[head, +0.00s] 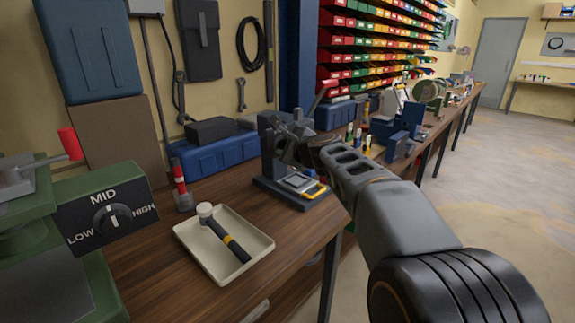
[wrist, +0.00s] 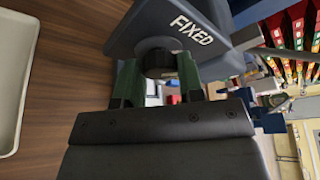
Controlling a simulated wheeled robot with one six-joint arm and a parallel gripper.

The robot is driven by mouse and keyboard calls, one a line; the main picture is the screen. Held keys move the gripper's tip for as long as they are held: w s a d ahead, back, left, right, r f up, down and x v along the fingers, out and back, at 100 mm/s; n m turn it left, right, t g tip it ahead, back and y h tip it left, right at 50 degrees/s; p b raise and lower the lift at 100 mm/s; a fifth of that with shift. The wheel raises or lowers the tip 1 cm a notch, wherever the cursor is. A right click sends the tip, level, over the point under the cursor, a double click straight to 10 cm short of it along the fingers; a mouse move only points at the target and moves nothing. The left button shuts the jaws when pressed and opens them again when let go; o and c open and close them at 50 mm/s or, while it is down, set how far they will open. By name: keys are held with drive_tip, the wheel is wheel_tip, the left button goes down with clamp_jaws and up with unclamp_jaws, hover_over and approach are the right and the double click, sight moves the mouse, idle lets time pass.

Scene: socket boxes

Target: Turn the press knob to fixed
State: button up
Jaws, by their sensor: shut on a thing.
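The press (head: 268,150) is a dark blue-grey machine near the front right edge of the wooden workbench. In the wrist view its grey face (wrist: 225,42) carries the label FIXED above a dark round knob (wrist: 160,62). My gripper (head: 300,150) reaches the press from the right. In the wrist view its green fingers (wrist: 158,82) are shut on the knob, one on each side. A small pale mark shows low on the knob, but I cannot tell which setting it points to. The knob is hidden in the head view.
A cream tray (head: 180,236) with a black-handled hammer (head: 228,240) lies left of the press. A red-and-black marker-like tool (head: 181,190) stands behind the tray. A green machine with a LOW-MID-HIGH dial (head: 113,218) is at left. A blue case (head: 215,152) sits behind.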

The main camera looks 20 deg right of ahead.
drive_tip(key=n+t+b, duration=0.1)
drive_tip(key=n+b, duration=0.2)
drive_tip(key=b, duration=0.3)
drive_tip(key=n+t+b, duration=0.1)
drive_tip(key=n+b, duration=0.1)
drive_tip(key=b, duration=0.4)
drive_tip(key=n+t+h+b, duration=0.1)
drive_tip(key=n+b, duration=0.2)
drive_tip(key=b, duration=0.3)
drive_tip(key=shift+f+n+t, duration=0.3)
drive_tip(key=shift+f+t, duration=0.1)
drive_tip(key=shift+r+b, duration=0.15)
drive_tip(key=shift+b, duration=0.25)
drive_tip(key=o, duration=0.9)
drive_tip(key=shift+a, duration=0.1)
drive_tip(key=shift+s, duration=0.1)
drive_tip(key=s, duration=0.4)
drive_tip(key=s+d+b, duration=0.1)
drive_tip(key=s, duration=0.4)
drive_tip(key=s+f, duration=0.1)
drive_tip(key=s, duration=0.3)
drive_tip(key=shift+s+d, duration=0.3)
drive_tip(key=shift+d, duration=0.1)
